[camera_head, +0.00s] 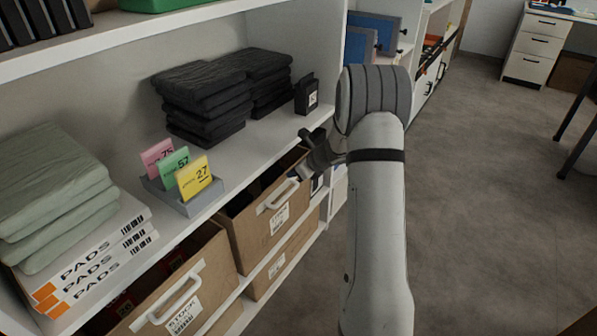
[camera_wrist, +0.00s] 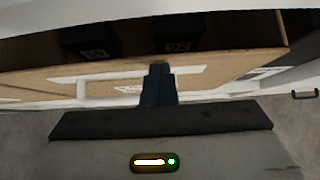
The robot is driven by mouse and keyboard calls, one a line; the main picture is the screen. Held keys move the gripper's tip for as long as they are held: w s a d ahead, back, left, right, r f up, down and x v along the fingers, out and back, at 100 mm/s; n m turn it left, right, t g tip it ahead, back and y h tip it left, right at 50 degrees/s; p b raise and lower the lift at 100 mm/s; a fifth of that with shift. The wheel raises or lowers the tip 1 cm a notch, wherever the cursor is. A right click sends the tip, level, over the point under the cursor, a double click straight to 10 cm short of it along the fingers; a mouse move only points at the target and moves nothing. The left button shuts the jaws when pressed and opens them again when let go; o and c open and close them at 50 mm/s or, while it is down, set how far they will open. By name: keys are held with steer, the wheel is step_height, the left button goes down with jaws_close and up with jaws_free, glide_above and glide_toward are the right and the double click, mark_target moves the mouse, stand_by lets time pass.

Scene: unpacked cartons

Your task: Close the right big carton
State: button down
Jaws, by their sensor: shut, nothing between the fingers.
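The right big carton (camera_head: 246,232) is a brown drawer-like box with a white handle (camera_head: 278,196) and a label. It stands out from under the shelf board, its top partly open and dark inside. In the wrist view the carton front (camera_wrist: 225,68) spans the picture, with black boxes (camera_wrist: 176,40) inside. My gripper (camera_head: 297,174) is at the right end of the carton's front, close to the handle. In the wrist view its fingers (camera_wrist: 158,82) are together, empty, in front of the carton face; I cannot tell whether they touch it.
A left big carton (camera_head: 217,258) also stands out, with red-marked things inside. Smaller cartons (camera_head: 265,284) sit on the level below. The shelf board above (camera_head: 232,172) carries black folded stacks, a card holder (camera_head: 180,199) and pads. The floor (camera_head: 480,200) to the right is clear.

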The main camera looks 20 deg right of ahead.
steer(key=shift+w+a+r, duration=0.25)
steer(key=shift+w+r, duration=0.05)
steer(key=shift+w, duration=0.05)
steer(key=shift+s, duration=0.1)
steer(key=s+d+r+p, duration=0.3)
steer(key=s+d+r, duration=0.3)
steer(key=s, duration=0.3)
steer(key=shift+s+d+r, duration=0.2)
steer(key=shift+d+r, duration=0.05)
steer(key=shift+d, duration=0.3)
